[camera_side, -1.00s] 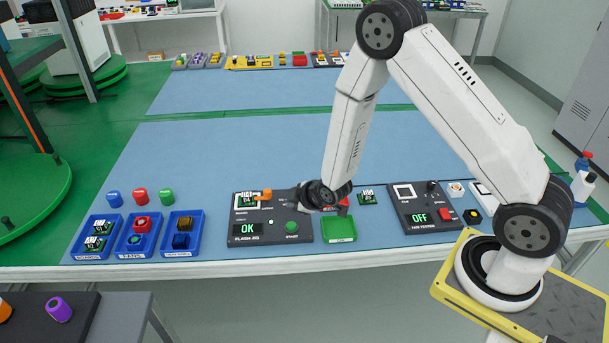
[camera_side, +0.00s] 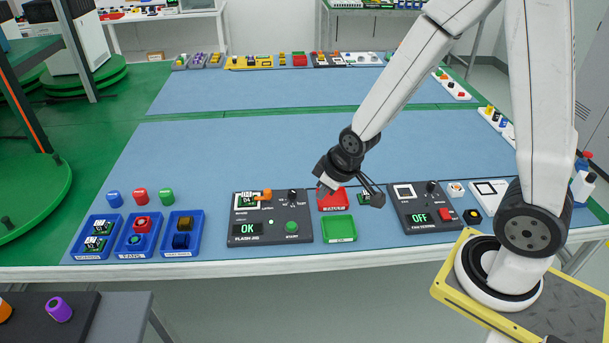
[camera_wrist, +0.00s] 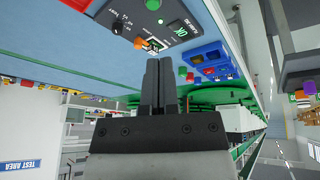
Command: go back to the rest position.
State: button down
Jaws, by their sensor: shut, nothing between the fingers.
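My gripper (camera_side: 374,192) is raised over the blue table, above and right of the red tray (camera_side: 333,199) and left of the fan tester. Its fingers are together with nothing between them. In the wrist view my gripper (camera_wrist: 158,62) shows two dark fingers side by side, pointing at the flash jig (camera_wrist: 158,26) and the bins beyond. In the side view the flash jig (camera_side: 265,232) reads OK, with a green board and an orange latch on it.
A green tray (camera_side: 340,229) sits in front of the red one. The fan tester (camera_side: 424,214) reads OFF. Blue bins (camera_side: 138,238) with parts and several coloured caps stand at the left. The table's middle is clear.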

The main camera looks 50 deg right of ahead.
jog(key=s+r+m+g, duration=0.2)
jog(key=s+r, duration=0.1)
jog(key=s, duration=0.4)
jog(key=shift+s+a+r+m, duration=0.15)
jog(key=shift+a+r+m, duration=0.05)
jog(key=shift+r+m, duration=0.1)
dwell(1.2)
